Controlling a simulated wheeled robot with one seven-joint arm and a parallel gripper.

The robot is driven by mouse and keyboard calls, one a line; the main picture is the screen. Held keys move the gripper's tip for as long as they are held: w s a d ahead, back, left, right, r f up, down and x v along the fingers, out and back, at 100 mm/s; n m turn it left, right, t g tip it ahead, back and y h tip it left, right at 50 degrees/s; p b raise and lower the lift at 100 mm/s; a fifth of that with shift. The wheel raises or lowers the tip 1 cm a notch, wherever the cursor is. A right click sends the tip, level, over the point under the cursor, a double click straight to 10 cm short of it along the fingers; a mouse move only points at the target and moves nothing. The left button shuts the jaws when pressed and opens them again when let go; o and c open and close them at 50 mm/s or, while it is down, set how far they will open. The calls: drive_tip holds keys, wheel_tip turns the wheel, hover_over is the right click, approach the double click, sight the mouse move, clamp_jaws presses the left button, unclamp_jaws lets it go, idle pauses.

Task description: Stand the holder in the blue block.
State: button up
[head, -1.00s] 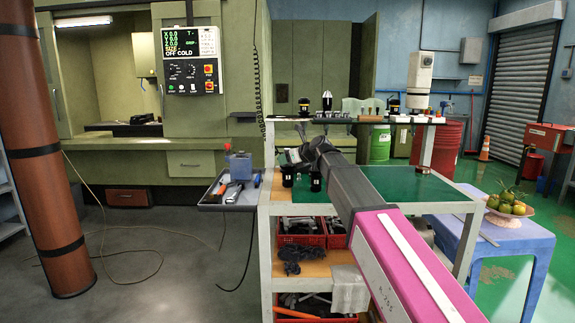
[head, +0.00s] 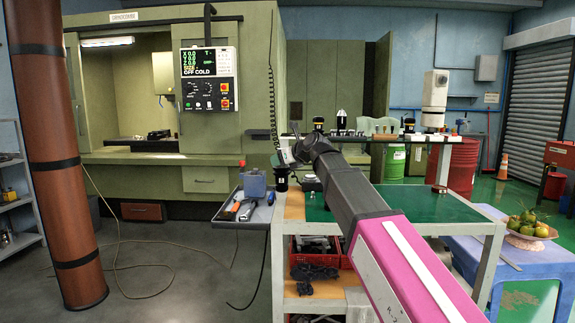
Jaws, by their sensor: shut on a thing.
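The blue block (head: 255,185) stands on the grey side tray at the left of the cart. My gripper (head: 283,164) is at the cart's left end, just right of the block and a little higher. It is shut on a black holder (head: 282,181), which hangs about upright below it, apart from the block. The fingers are small and partly hidden by the wrist.
The side tray (head: 228,213) also holds orange-handled tools (head: 232,207). A small grey and dark object (head: 312,183) sits on the green cart top (head: 440,208). Several holders (head: 341,121) stand on the raised back shelf. A fruit plate (head: 525,240) is at right.

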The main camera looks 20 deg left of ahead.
drive_tip(key=shift+s+a+r, duration=0.2)
drive_tip(key=shift+s+r, duration=0.1)
drive_tip(key=shift+r, duration=0.15)
drive_tip(key=shift+r, duration=0.65)
idle(0.4)
